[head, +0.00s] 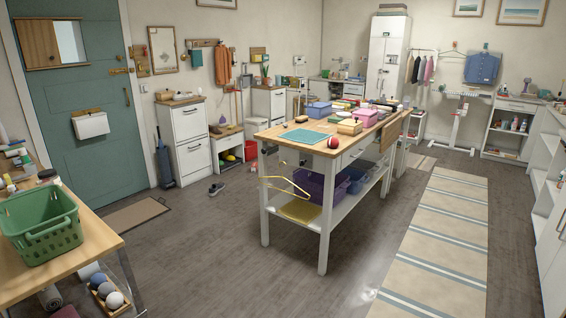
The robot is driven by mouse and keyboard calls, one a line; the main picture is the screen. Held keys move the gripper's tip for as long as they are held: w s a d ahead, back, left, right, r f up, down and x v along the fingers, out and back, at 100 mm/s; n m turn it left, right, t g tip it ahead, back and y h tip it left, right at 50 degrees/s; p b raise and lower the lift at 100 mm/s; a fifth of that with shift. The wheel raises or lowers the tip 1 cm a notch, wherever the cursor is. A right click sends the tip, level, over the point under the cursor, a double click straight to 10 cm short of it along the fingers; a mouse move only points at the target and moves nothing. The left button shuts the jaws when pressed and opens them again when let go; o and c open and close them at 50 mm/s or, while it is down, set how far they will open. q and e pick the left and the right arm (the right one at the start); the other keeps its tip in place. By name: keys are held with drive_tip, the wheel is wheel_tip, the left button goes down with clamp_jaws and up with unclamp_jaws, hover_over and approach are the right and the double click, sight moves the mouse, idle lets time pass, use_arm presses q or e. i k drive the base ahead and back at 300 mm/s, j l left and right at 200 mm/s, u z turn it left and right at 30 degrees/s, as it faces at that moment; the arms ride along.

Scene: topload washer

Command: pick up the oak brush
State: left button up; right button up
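I cannot make out the oak brush for certain; many small items are too small to tell apart. A small dark object (301,119) lies near the left end of the wooden-topped work table (280,133), behind a teal mat (304,136); its kind is unclear. Small items also lie on the white drawer cabinet (189,123) by the door, and I cannot tell whether a brush is among them. Neither of my grippers is in view.
A green basket (40,227) stands on the wooden table (95,233) at the lower left. A yellow hanger (287,187) hangs at the work table's side. Small dark shoes (216,189) lie on the floor.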

sight(300, 119)
drive_tip(key=i, duration=0.7)
drive_tip(key=i+z, duration=0.15)
drive_tip(key=i, duration=0.55)
drive_tip(key=i+j, duration=0.2)
drive_tip(key=i, duration=0.5)
drive_tip(key=i+j+z, duration=0.1)
drive_tip(key=i, duration=0.6)
drive_tip(key=i+j+z, duration=0.1)
drive_tip(key=z, duration=0.2)
drive_tip(key=i+j+z, duration=0.1)
drive_tip(key=z, duration=0.2)
drive_tip(key=i+j+z, duration=0.1)
drive_tip(key=j, duration=0.25)
drive_tip(key=i+j+z, duration=0.1)
drive_tip(key=j, duration=0.25)
drive_tip(key=i+j+z, duration=0.1)
drive_tip(key=i+j, duration=0.15)
drive_tip(key=j, duration=0.15)
drive_tip(key=i+j+z, duration=0.1)
drive_tip(key=j, duration=0.3)
drive_tip(key=i+j+z, duration=0.1)
drive_tip(key=j, duration=0.25)
drive_tip(key=i+j+z, duration=0.1)
drive_tip(key=j, duration=0.3)
